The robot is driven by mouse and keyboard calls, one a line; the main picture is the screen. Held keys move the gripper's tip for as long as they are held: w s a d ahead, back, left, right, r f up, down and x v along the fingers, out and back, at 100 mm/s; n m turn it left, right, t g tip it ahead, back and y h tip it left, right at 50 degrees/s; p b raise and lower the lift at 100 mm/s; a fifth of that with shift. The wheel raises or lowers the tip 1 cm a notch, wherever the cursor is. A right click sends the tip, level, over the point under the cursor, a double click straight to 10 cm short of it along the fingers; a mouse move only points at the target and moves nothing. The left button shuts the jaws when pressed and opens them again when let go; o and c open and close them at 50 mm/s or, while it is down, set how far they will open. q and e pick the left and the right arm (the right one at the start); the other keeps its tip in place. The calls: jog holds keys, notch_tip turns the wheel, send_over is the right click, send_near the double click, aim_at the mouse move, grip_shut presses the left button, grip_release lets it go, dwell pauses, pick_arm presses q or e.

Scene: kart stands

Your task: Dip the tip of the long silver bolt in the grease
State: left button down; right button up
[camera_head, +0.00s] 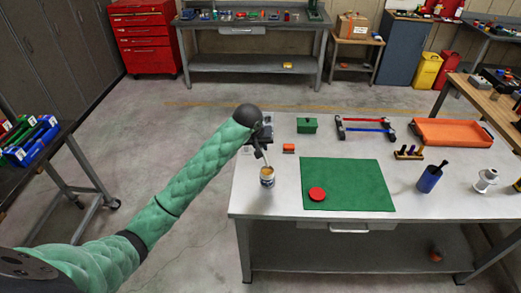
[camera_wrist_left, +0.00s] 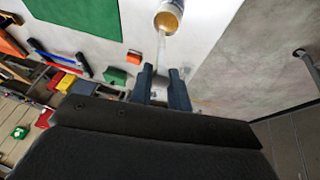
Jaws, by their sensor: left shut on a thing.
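My left gripper (camera_head: 259,143) is at the left side of the workbench, above the grease can (camera_head: 267,182). Its fingers, clear in the left wrist view (camera_wrist_left: 162,72), are shut on the long silver bolt (camera_wrist_left: 161,47). The bolt (camera_head: 265,158) slants down from the fingers to the mouth of the can. The can (camera_wrist_left: 171,10) is a small open tin with yellowish grease in it. The bolt's tip is at the can's opening; I cannot tell how deep it sits or whether it touches the grease. My right gripper is not in view.
A green mat (camera_head: 345,180) with a red round lid (camera_head: 317,194) lies right of the can. An orange block (camera_head: 288,148), a green box (camera_head: 307,125), an orange tray (camera_head: 452,132) and a blue cup (camera_head: 429,179) stand on the workbench (camera_head: 262,207). Its left edge is close to the can.

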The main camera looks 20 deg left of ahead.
pick_arm(q)
jog(key=shift+r, duration=1.65)
